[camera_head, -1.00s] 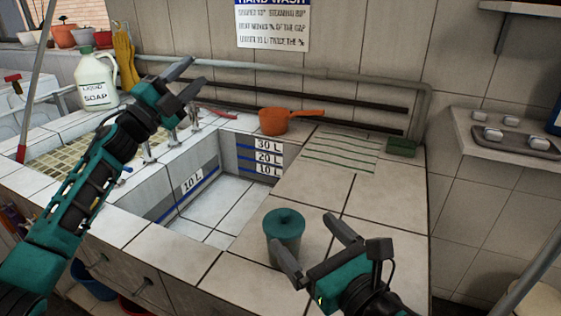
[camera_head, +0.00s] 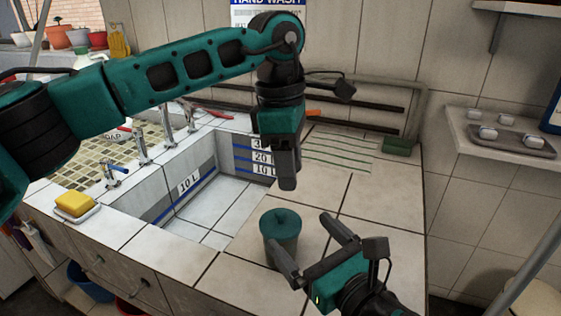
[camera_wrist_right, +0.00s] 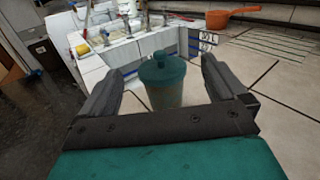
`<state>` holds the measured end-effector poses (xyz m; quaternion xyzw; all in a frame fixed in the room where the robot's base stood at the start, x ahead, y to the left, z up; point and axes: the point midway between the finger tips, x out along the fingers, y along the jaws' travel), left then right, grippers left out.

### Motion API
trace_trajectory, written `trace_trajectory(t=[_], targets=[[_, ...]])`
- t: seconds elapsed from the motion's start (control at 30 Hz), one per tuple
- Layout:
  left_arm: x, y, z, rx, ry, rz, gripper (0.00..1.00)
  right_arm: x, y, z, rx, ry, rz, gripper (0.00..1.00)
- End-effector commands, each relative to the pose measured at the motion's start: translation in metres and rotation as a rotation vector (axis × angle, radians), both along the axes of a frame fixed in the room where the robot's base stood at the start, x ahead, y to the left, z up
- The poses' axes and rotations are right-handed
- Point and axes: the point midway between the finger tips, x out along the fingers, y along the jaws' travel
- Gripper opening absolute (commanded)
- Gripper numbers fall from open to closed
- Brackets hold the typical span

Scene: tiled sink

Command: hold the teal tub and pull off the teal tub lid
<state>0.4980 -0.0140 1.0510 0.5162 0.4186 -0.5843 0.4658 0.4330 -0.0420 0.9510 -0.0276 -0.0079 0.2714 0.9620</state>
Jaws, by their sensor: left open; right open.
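The teal tub (camera_head: 283,244) stands upright on the tiled counter at the sink's right front corner, with the teal tub lid (camera_head: 281,217) and its round knob on top. My right gripper (camera_head: 300,242) is open beside the tub on its near right side. In the right wrist view the tub (camera_wrist_right: 165,95) and lid (camera_wrist_right: 162,68) show between and beyond the open fingers (camera_wrist_right: 155,85). I cannot tell whether a finger touches the tub. My left gripper (camera_head: 287,178) points down above the counter, behind and above the lid, clear of it. It is open and empty, its fingers overlapping in this view.
The sink basin (camera_head: 200,205) opens left of the tub. An orange pan (camera_wrist_right: 232,16) stands at the back of the counter, mostly hidden by my left arm in the head view. A yellow sponge (camera_head: 75,203) lies at the left.

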Motion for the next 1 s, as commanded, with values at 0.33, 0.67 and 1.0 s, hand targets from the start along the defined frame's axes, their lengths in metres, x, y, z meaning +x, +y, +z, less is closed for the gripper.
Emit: trace_trajectory(t=[0.33, 0.67, 1.0], targets=[[0.002, 0.015, 0.002, 0.118, -0.036, -0.036, 0.43, 0.0, 0.0, -0.025, 0.0, 0.004, -0.002, 0.98], [0.002, 0.014, 0.002, 0.113, -0.035, -0.034, 0.43, 0.0, 0.0, -0.075, 0.0, 0.001, -0.003, 0.98], [0.002, 0.014, 0.002, 0.113, -0.035, -0.034, 0.43, 0.046, 0.028, -0.079, 0.001, -0.002, 0.0, 0.98]])
